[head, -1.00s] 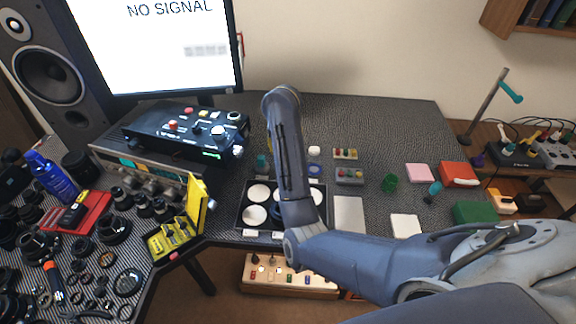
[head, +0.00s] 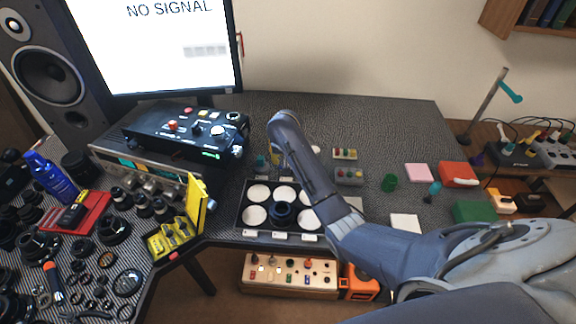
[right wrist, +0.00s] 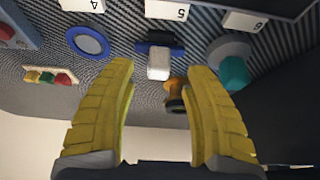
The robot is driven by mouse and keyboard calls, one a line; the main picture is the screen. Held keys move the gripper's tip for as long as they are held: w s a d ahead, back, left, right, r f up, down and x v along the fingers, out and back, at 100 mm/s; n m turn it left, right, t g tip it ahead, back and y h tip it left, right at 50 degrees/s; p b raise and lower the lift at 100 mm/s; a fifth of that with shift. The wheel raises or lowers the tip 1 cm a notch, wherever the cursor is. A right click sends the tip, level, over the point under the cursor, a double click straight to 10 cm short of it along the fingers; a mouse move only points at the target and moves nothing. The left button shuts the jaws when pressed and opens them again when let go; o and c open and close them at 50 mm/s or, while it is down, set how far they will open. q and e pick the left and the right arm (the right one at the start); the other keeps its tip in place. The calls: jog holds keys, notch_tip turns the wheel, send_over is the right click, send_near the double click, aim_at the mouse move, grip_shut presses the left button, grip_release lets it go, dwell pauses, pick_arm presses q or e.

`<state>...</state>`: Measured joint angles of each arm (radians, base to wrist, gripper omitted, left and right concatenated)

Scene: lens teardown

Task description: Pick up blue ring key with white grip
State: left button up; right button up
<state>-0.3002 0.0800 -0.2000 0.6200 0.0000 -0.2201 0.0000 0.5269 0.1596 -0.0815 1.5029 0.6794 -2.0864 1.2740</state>
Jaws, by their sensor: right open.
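In the right wrist view the blue key (right wrist: 174,50) has a white block grip (right wrist: 158,66) and lies on the dark patterned table, just beyond the tips of my right gripper (right wrist: 160,74). The gripper's yellow fingers are wide apart, with nothing between them; the white grip shows in the gap between the tips. The key's ring shape is seen nearly edge-on. In the head view my right arm hides the key and most of the gripper. My left gripper is not in view.
In the wrist view a blue ring (right wrist: 88,42) lies left, a teal-handled grey ring piece (right wrist: 234,72) right, and an orange-and-dark piece (right wrist: 175,92) close by the right finger. The numbered tray (head: 241,222) stands beside them. A yellow holder (head: 172,240) stands left of the tray.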

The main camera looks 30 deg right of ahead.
jog(key=shift+x, duration=1.8)
jog(key=shift+s, duration=0.15)
grip_shut()
